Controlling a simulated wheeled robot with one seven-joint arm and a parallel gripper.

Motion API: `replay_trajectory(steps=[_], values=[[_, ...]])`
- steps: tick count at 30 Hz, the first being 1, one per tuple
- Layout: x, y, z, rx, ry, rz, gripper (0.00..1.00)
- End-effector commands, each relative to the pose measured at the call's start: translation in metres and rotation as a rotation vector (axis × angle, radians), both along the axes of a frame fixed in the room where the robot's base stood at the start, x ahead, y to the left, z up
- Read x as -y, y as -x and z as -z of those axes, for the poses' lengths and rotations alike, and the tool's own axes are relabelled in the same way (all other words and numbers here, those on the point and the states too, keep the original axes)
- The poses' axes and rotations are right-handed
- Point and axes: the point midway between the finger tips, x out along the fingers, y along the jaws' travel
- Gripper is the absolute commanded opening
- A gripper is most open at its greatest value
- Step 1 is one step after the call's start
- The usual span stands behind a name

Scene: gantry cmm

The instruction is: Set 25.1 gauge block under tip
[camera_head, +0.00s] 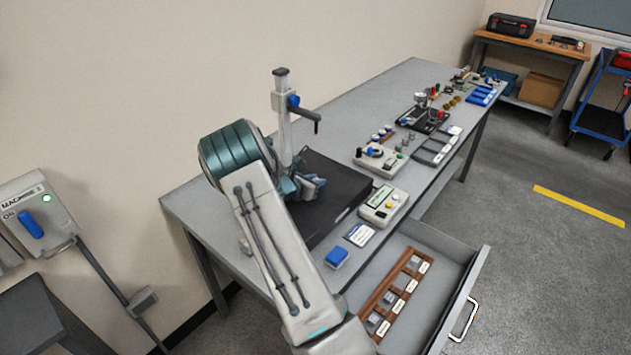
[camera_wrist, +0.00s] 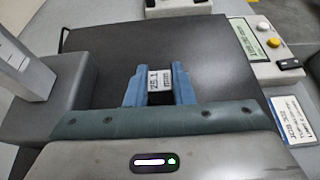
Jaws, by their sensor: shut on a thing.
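My gripper (camera_head: 308,186) is shut on a small block labelled "25.1 mm" (camera_wrist: 160,80); in the wrist view the block sits between the two blue fingers (camera_wrist: 160,90). The gripper is over the black plate (camera_head: 345,187), close to the stand; whether the block touches the plate I cannot tell. The stand has a grey column (camera_head: 284,125) with a blue knob and a dark arm (camera_head: 308,114) jutting right, high above the plate. In the wrist view the column (camera_wrist: 22,65) is at the left.
A readout box (camera_head: 383,205) with buttons stands right of the plate, with a card (camera_head: 360,235) and a blue block (camera_head: 336,257) in front. The open drawer (camera_head: 440,285) holds a wooden rack (camera_head: 373,306) of labelled blocks. Other instruments crowd the bench's far end.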

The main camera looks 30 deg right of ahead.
Motion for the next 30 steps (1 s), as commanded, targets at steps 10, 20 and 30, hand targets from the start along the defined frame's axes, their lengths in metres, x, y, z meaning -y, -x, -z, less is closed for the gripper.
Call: replay_trajectory(steps=[10,20,30], values=[[0.0001,0.0,0.0033,0.0,0.0,0.0,0.0],[0.0001,0.0,0.0065,0.0,0.001,0.0,0.0],[0.0002,0.0,0.0077,0.0,0.0,0.0,0.47]])
